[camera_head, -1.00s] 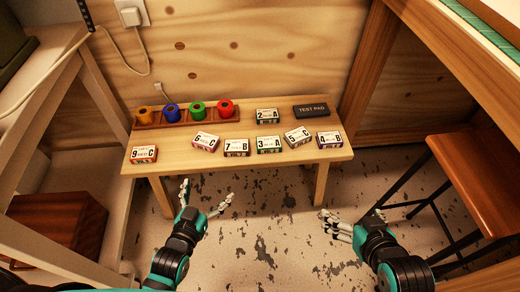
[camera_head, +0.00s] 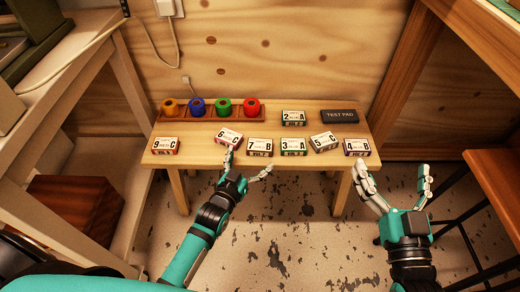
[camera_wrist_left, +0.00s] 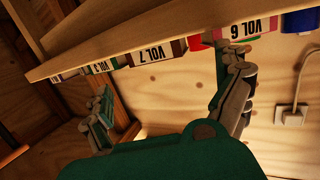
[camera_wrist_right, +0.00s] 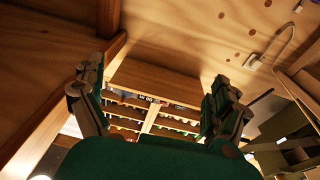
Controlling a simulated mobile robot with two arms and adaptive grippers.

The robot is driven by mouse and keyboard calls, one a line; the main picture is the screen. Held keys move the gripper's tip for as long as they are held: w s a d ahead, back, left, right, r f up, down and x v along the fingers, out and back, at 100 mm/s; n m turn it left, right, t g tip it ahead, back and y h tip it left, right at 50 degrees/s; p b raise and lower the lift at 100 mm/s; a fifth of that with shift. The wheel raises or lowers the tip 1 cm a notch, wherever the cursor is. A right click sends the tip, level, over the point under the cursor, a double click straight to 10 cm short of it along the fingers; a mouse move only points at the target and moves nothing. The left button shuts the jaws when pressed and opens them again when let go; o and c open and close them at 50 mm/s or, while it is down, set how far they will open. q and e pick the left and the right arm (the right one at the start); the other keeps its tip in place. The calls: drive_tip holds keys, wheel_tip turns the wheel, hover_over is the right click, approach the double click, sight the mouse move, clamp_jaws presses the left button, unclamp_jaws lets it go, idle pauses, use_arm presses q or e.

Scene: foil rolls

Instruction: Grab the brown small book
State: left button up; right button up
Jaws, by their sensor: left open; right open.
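The brown small book appears to be the one marked 7 B (camera_head: 260,146), lying flat near the front edge of the table. Its brown VOL 7 spine (camera_wrist_left: 172,48) shows in the left wrist view. My left gripper (camera_head: 248,166) is open and empty, just in front of and below the table's front edge, with its fingers towards books 6 C (camera_head: 229,137) and 7 B. I cannot tell whether a finger touches book 6 C. My right gripper (camera_head: 392,172) is open and empty, off the table's right front corner.
The wooden table (camera_head: 195,152) also holds books 9 C (camera_head: 165,145), 2 A (camera_head: 293,118), 3 A (camera_head: 293,147), 5 C (camera_head: 324,142) and another at right (camera_head: 357,147). A rack of coloured rolls (camera_head: 212,115) and a test pad (camera_head: 339,116) stand behind. A stool (camera_head: 497,180) is at right.

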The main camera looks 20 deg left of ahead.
sight(258, 149)
use_arm(q)
drive_tip(key=shift+w+d+f, duration=0.1)
drive_tip(key=shift+w, duration=0.5)
drive_tip(key=w, duration=0.1)
drive_tip(key=w+b, duration=0.2)
drive_tip(key=w, duration=0.1)
drive_tip(key=shift+w+d+f, duration=0.1)
drive_tip(key=shift+d+f, duration=0.1)
drive_tip(key=shift+f, duration=0.2)
drive_tip(key=shift+w+b, duration=0.25)
drive_tip(key=shift+b, duration=0.05)
drive_tip(key=c, duration=1.1)
use_arm(e)
drive_tip(key=s+r+t+y, duration=0.2)
drive_tip(key=s+r+t, duration=0.3)
drive_tip(key=r, duration=0.5)
drive_tip(key=shift+s+t+y, duration=0.15)
drive_tip(key=shift+t+y, duration=0.25)
drive_tip(key=shift+t, duration=0.8)
use_arm(q)
drive_tip(key=shift+r, duration=0.1)
